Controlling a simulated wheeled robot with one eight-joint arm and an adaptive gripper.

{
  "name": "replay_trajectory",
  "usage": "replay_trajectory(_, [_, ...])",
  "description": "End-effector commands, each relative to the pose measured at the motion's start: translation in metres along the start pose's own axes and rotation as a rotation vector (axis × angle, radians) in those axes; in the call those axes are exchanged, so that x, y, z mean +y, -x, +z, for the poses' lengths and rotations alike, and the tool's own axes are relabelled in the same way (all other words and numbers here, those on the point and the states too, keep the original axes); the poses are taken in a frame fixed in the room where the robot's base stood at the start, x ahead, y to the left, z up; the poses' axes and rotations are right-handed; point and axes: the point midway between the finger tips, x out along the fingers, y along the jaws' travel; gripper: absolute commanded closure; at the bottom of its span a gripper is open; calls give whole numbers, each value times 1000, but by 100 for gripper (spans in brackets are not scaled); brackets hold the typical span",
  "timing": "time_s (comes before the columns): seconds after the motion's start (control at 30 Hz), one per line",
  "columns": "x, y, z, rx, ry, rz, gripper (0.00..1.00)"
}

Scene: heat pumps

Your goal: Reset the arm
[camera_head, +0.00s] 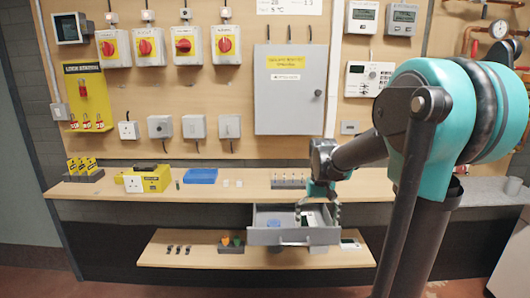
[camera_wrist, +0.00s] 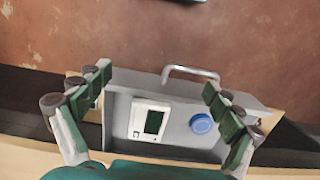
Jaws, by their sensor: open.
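My gripper (camera_head: 318,205) is open and hangs at the end of my teal and grey arm, over an open grey drawer (camera_head: 283,238) under the upper shelf. In the wrist view my gripper (camera_wrist: 152,95) has its two green fingers wide apart with nothing between them held. The drawer (camera_wrist: 180,80) lies below, with its handle at the far side. Inside are a white device with a dark screen (camera_wrist: 150,120) and a round blue object (camera_wrist: 201,123). How far the fingertips are above the drawer is hard to tell.
The upper shelf (camera_head: 225,192) carries a yellow box (camera_head: 155,178) and a blue tray (camera_head: 201,176). The lower shelf (camera_head: 200,258) holds small items. A grey cabinet (camera_head: 290,95) and red rotary switches (camera_head: 185,45) are on the wall. Floor shows past the drawer.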

Motion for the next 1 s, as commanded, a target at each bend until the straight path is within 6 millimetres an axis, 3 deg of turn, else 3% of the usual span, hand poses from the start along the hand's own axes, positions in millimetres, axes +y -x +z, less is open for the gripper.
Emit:
replay_trajectory(0.23, [7,-33,38,124,0,-3,7])
replay_trajectory(0.5, [16,-92,105,342,-1,-1,7])
replay_trajectory(0.6, [18,-107,122,399,-1,1,7])
replay_trajectory(0.73, [19,-116,133,439,0,3,7])
replay_trajectory(1.0, [20,-118,134,449,1,3,7])
